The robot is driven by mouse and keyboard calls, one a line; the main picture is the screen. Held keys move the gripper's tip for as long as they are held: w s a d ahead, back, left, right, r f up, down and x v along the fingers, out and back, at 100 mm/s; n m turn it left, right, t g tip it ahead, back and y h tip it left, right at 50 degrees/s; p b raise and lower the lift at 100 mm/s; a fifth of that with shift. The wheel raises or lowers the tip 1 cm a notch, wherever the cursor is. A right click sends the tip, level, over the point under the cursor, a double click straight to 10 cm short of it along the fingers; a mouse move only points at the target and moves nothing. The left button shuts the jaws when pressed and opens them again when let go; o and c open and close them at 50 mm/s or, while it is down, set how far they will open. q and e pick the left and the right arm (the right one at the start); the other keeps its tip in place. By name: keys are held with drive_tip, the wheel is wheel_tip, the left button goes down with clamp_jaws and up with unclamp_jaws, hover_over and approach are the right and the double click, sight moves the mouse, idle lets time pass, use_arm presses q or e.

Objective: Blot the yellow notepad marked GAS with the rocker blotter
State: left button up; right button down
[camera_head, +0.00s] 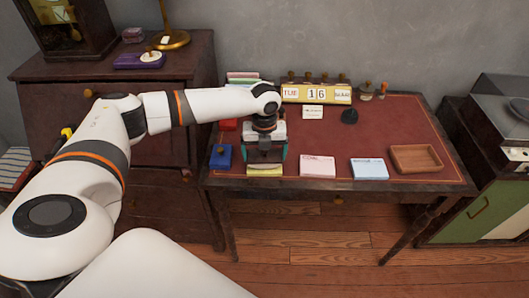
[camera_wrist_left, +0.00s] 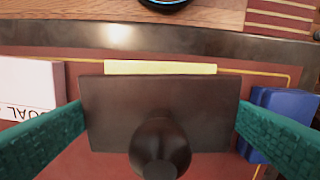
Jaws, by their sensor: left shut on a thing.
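My left gripper (camera_head: 265,153) is low over the front left of the desk, shut on the rocker blotter. The blotter is a dark brown block with a round knob, and it fills the middle of the left wrist view (camera_wrist_left: 110,108) between the teal fingers. The yellow notepad (camera_head: 265,170) lies at the desk's front edge below the gripper. In the left wrist view only a yellow strip of it (camera_wrist_left: 160,68) shows past the blotter; its marking is hidden. I cannot tell whether the blotter touches it. My right gripper is not in view.
A pink notepad (camera_head: 318,167), a blue notepad (camera_head: 369,169) and a wooden tray (camera_head: 415,158) lie to the right. A blue box (camera_head: 221,156) is close on the left. A calendar (camera_head: 316,94) and a black object (camera_head: 349,116) are behind. The desk's middle is clear.

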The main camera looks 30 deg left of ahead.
use_arm(q)
drive_tip(key=shift+f, duration=0.35)
idle(1.1)
drive_tip(key=shift+w+d+g+y+p, duration=0.1)
drive_tip(key=shift+d+g+y+p, duration=0.15)
drive_tip(key=shift+y+p, duration=0.4)
drive_tip(key=shift+w+d+g+y+p, duration=0.15)
drive_tip(key=shift+g+y+p, duration=0.15)
drive_tip(key=shift+p, duration=0.25)
drive_tip(key=shift+s+a+h+p, duration=0.25)
drive_tip(key=shift+h+p, duration=0.2)
drive_tip(key=shift+p, duration=0.1)
drive_tip(key=shift+s+a+t+h, duration=0.1)
drive_tip(key=shift+t+h, duration=0.3)
drive_tip(key=shift+t, duration=0.05)
